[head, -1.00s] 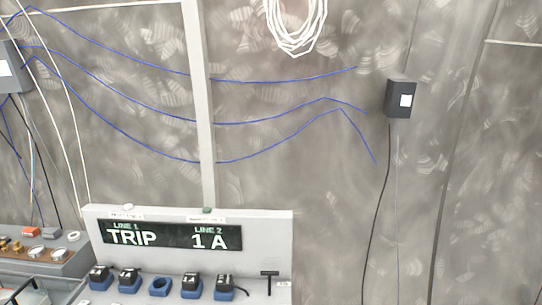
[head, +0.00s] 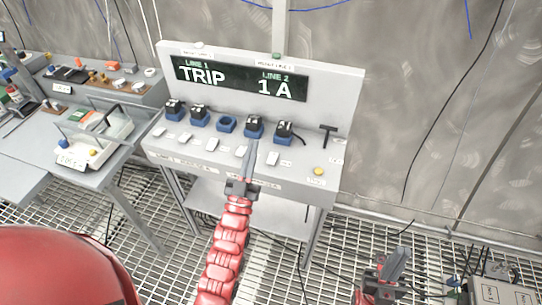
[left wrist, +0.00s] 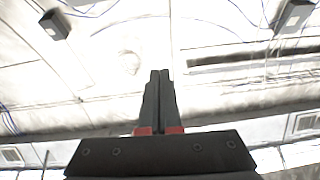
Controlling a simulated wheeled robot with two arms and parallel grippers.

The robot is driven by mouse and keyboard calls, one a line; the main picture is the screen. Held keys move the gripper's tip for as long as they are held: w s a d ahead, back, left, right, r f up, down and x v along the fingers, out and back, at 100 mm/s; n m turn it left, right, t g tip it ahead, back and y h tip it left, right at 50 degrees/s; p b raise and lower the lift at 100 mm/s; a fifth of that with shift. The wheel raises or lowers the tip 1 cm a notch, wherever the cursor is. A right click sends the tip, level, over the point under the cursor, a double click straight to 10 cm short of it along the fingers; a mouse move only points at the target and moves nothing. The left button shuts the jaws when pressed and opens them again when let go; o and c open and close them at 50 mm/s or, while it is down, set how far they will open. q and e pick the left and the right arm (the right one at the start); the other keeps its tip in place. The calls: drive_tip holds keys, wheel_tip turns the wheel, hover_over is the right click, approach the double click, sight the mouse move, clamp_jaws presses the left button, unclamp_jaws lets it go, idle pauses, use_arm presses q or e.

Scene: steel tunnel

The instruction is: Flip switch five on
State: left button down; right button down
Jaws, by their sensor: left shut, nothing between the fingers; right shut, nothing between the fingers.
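A grey sloped panel (head: 347,100) holds a row of several white rocker switches. The rightmost one, apparently switch five (head: 272,158), sits below the rightmost blue socket with a black plug. My left gripper (head: 251,145) is shut and empty. In the head view its fingers overlap the panel between the fourth switch (head: 241,151) and the rightmost one; I cannot tell whether they touch it. In the left wrist view the shut fingers (left wrist: 160,75) point at the blurred wall, with no switch visible. My right gripper (head: 398,258) is shut and empty, low at the right, away from the panel.
The display (head: 240,78) reads LINE 1 TRIP, LINE 2 1 A. A black T-handle (head: 328,131) and yellow button (head: 319,171) are right of the switches. A cluttered bench (head: 40,140) stands left. A grey box (head: 500,291) is at bottom right.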

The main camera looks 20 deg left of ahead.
use_arm(q)
drive_tip(key=w+f+g+h, duration=0.1)
drive_tip(key=w+f+g, duration=0.3)
drive_tip(key=f+g, duration=0.5)
drive_tip(key=shift+d+f, duration=0.45)
drive_tip(key=shift+f, duration=0.45)
drive_tip(key=p, duration=0.4)
hover_over(271, 160)
drive_tip(key=shift+s+f, duration=0.15)
drive_tip(key=shift+f, duration=0.8)
wheel_tip(271, 160, down, 2)
drive_tip(key=shift+f+p, duration=0.25)
drive_tip(key=shift+p, duration=0.2)
drive_tip(key=shift+f+p, duration=0.3)
drive_tip(key=shift+f, duration=0.65)
